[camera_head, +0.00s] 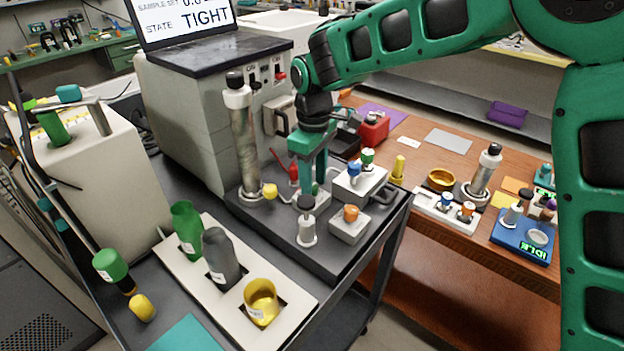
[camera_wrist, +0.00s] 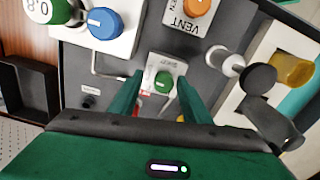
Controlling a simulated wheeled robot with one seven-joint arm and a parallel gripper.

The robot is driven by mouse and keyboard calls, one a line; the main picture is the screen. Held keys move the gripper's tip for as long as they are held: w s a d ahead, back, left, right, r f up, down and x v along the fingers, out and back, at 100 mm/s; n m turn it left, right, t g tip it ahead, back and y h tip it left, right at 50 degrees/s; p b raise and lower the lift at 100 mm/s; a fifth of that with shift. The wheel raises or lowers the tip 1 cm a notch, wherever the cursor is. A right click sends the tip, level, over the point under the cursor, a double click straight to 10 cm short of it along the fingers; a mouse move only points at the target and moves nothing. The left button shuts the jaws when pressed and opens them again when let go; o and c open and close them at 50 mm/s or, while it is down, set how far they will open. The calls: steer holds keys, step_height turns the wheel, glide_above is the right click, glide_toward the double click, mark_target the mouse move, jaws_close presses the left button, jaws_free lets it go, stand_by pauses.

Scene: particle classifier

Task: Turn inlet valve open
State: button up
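A small green knob (camera_wrist: 163,82) sits on a white labelled plate in the wrist view; its lettering is too small to read, so I cannot confirm that it is the inlet valve. My gripper (camera_wrist: 160,88) points down over it with the fingers apart, one on each side of the knob, and a gap shows at both sides. In the head view my gripper (camera_head: 314,188) is low over the dark panel (camera_head: 330,258), and its fingers partly hide the knob.
An orange VENT knob (camera_head: 351,213) and a block with blue and green knobs (camera_head: 360,180) stand to the right of my gripper. A tall metal cylinder (camera_head: 240,135) and a yellow knob (camera_head: 270,191) are to its left. A black-capped fitting (camera_head: 306,220) stands in front. The screen (camera_head: 185,20) reads TIGHT.

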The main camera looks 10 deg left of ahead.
mark_target(314, 184)
steer(key=shift+a+r, duration=0.1)
step_height(314, 184, up, 11)
steer(key=shift+f, duration=0.2)
stand_by(0.4)
